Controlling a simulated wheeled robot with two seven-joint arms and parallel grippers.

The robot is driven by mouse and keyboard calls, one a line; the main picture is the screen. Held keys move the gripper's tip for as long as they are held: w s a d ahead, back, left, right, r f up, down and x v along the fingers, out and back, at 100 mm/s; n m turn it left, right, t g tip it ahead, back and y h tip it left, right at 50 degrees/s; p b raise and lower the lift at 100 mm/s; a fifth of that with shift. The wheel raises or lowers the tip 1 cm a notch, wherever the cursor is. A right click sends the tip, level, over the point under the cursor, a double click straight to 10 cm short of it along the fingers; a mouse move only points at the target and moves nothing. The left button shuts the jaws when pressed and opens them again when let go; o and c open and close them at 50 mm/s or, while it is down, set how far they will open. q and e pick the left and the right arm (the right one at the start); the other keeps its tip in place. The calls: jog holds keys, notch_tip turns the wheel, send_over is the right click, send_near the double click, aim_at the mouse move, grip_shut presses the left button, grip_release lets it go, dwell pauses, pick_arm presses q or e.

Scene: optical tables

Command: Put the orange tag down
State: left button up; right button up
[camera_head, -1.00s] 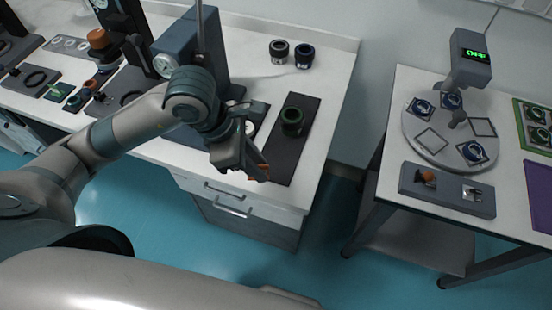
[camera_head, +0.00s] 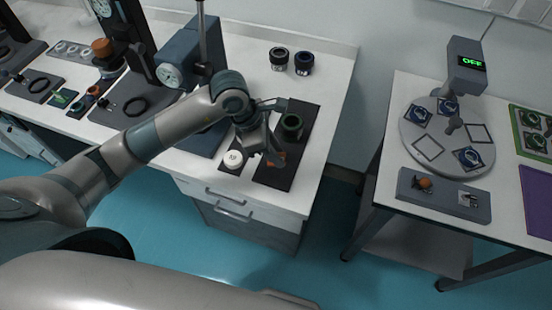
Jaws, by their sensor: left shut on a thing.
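My left gripper (camera_head: 274,157) is over the front part of a dark mat (camera_head: 297,147) on the left table. It is shut on the orange tag (camera_head: 279,160), of which only a small orange part shows beside the fingers. I cannot tell whether the tag touches the mat. My right gripper is not in view.
A green-ringed dark cylinder (camera_head: 291,125) stands on the mat just behind the gripper. A white round piece (camera_head: 233,159) is left of the mat. A blue-grey instrument (camera_head: 178,62) stands left. Another table (camera_head: 398,151) with a turntable (camera_head: 477,118) is at right.

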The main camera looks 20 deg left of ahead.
pick_arm(q)
jog(key=shift+f, duration=0.1)
jog(key=shift+f+p, duration=0.25)
jog(key=shift+p, duration=0.05)
jog(key=shift+f+p, duration=0.75)
jog(key=shift+f, duration=0.85)
jog(key=shift+f, duration=0.2)
jog(key=o, duration=1)
jog(key=shift+r, duration=0.2)
